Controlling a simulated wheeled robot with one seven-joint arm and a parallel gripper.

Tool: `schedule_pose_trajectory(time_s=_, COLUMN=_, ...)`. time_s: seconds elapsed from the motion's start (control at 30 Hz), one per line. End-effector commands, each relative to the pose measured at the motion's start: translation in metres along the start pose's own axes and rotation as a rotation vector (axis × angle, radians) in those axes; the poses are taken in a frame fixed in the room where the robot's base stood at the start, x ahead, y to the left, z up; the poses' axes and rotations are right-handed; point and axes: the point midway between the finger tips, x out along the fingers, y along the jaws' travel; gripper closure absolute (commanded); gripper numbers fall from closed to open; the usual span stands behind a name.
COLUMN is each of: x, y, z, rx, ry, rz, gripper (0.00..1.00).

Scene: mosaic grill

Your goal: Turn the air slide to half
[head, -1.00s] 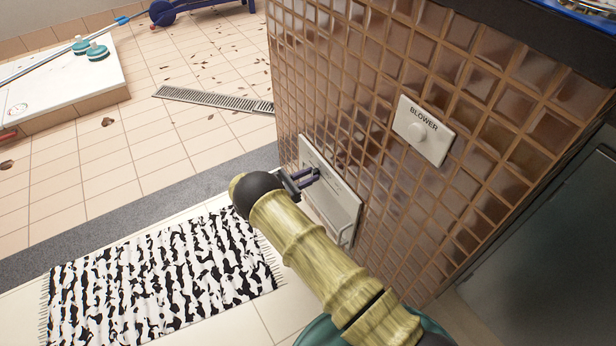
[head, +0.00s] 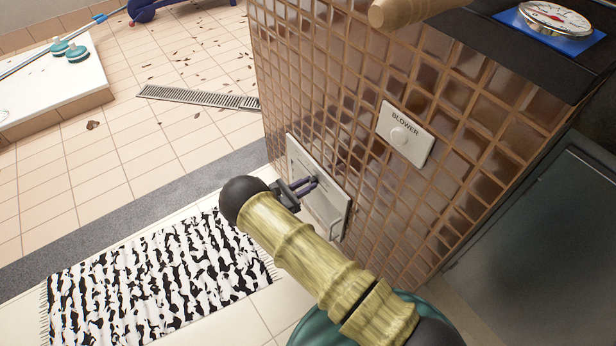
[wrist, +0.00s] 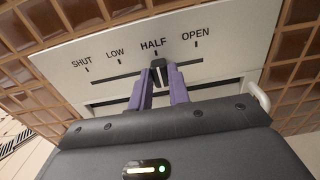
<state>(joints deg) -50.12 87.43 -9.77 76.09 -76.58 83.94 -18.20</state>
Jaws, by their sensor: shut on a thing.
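The air slide is a pale panel (head: 336,196) low on the tiled wall. In the wrist view the panel (wrist: 232,28) reads SHUT, LOW, HALF and OPEN from left to right above a thin slot. Its dark knob (wrist: 158,64) stands in the slot, right below the HALF mark. My gripper (wrist: 158,76) is shut on this knob, with a purple finger on each side. In the head view my gripper (head: 312,183) reaches the panel's face; the knob is too small to make out there.
A BLOWER plate (head: 405,136) with a round knob is higher on the same wall. A gauge (head: 553,18) lies on the dark top at upper right. A black-and-white rug (head: 150,285) lies on the floor. A pale handle (wrist: 260,97) is near my gripper's right side.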

Motion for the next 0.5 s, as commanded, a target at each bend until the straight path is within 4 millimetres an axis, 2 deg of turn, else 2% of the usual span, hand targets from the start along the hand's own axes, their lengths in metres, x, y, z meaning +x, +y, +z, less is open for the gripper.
schedule_pose_trajectory(time_s=0.2, x=0.0007, y=0.0001, z=-0.0012, rx=0.000, ry=0.002, rz=0.000, gripper=1.00)
schedule_pose_trajectory(time_s=0.23, x=0.0008, y=0.0002, z=-0.0012, rx=0.000, ry=0.002, rz=0.000, gripper=0.78)
schedule_pose_trajectory(time_s=0.3, x=0.0008, y=0.0002, z=-0.0011, rx=0.001, ry=0.002, rz=0.000, gripper=0.64)
schedule_pose_trajectory(time_s=0.33, x=0.0008, y=0.0003, z=-0.0010, rx=0.001, ry=0.001, rz=0.000, gripper=0.60)
schedule_pose_trajectory(time_s=0.5, x=0.0007, y=0.0005, z=-0.0006, rx=0.001, ry=0.001, rz=0.000, gripper=0.60)
